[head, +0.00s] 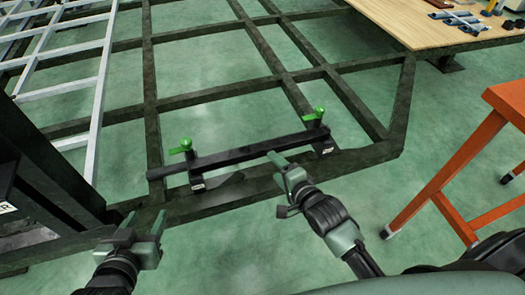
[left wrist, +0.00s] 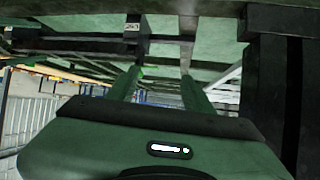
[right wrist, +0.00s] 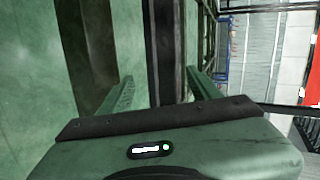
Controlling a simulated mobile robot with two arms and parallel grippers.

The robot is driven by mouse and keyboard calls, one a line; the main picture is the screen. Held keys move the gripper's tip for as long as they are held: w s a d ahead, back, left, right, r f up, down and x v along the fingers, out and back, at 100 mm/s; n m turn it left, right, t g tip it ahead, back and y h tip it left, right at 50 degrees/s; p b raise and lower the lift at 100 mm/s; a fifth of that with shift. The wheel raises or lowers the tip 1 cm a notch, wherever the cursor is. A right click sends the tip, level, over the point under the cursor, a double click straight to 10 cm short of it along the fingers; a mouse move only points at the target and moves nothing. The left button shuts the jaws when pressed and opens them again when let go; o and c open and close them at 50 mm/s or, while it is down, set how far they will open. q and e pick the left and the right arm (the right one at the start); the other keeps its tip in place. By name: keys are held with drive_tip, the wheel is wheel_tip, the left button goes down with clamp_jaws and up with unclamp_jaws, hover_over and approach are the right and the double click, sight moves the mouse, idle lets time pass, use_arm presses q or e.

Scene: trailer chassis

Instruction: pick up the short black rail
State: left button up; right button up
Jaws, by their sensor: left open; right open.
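The short black rail (head: 240,153) lies across two black clamp stands on the chassis front beam, in the middle of the head view. The left clamp (head: 190,165) and right clamp (head: 320,130) have green handles. My right gripper (head: 279,184) is open and empty, just in front of the rail's right half, with one fingertip close to it. In the right wrist view a dark bar (right wrist: 165,50) runs between the open fingers; I cannot tell if it is the rail. My left gripper (head: 145,226) is open and empty, in front and left of the rail's left end.
The dark chassis frame (head: 245,190) has crossbeams with open floor between them. A white ladder-like frame (head: 98,100) is at the left. A wooden deck (head: 425,20) with small parts is at the top right. An orange-legged table (head: 455,165) stands at the right.

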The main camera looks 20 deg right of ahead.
sight(265, 153)
drive_tip(key=w, duration=0.1)
drive_tip(key=w+m+b, duration=0.1)
drive_tip(key=w, duration=0.1)
drive_tip(key=shift+w+a+f+t, duration=0.1)
drive_tip(key=shift+a+t, duration=0.1)
drive_tip(key=shift+t, duration=0.1)
drive_tip(key=shift+w+f, duration=0.1)
drive_tip(key=shift+w, duration=0.15)
drive_tip(key=b+x, duration=0.2)
drive_tip(key=x, duration=0.2)
drive_tip(key=shift+w, duration=0.45)
clamp_jaws()
use_arm(q)
drive_tip(key=w+d+r+t+h, duration=0.1)
drive_tip(key=r+t, duration=0.3)
drive_tip(key=r, duration=0.4)
drive_tip(key=w+d+r+t+h, duration=0.2)
drive_tip(key=r+t, duration=0.3)
drive_tip(key=r, duration=0.2)
drive_tip(key=shift+r, duration=0.4)
